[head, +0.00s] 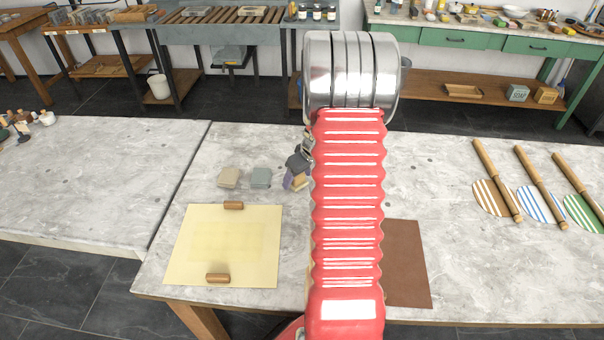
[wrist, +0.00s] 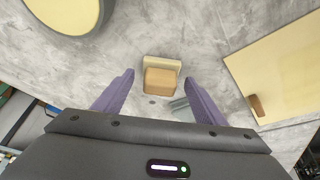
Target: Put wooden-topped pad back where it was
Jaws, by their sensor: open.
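In the wrist view, a pad with a wooden block top (wrist: 160,82) and a cream edge (wrist: 162,62) lies between the two purple fingers of my gripper (wrist: 160,95). Gaps show on both sides of it, so the fingers are apart from it. In the head view, my gripper (head: 297,170) is low over the grey table, left of my red arm. The wooden-topped pad (head: 300,183) shows there only as a small tan patch, mostly hidden by the fingers.
A beige block (head: 229,177) and a grey-blue block (head: 261,177) lie left of the gripper. A yellow panel (head: 225,245) with wooden handles lies in front of them. A brown sheet (head: 407,262) lies right of my arm. Striped paddles (head: 490,198) lie far right.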

